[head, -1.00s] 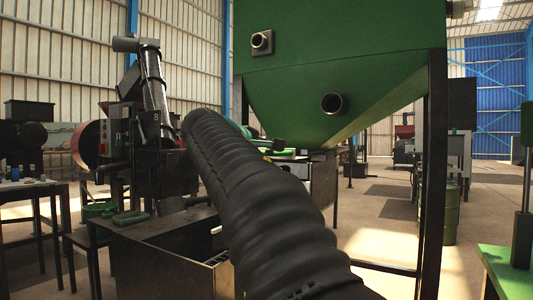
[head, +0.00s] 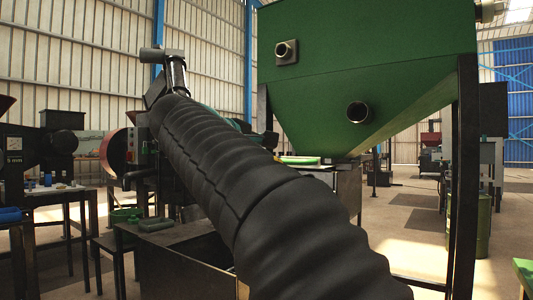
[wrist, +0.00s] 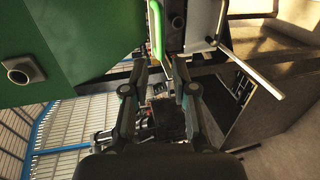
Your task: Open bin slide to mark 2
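The green bin (head: 375,70) is a large hopper on dark legs, tapering downward. It fills the upper left of the wrist view (wrist: 70,45). Under its outlet a bright green flat part (head: 299,160), which may be the slide, shows just past my arm. A bright green bar (wrist: 157,32) shows at the top of the wrist view, beyond my fingers. My gripper (wrist: 160,72) is open and empty, its fingers apart on either side of the picture's middle. My black-sleeved arm hides the gripper in the head view. I cannot make out any marks.
A pale rod (wrist: 252,70) sticks out right of my fingers. A dark open-topped box (head: 175,262) stands below my arm. Tables with machines stand at the left. A bin leg (head: 464,180) stands at the right, with open floor beyond.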

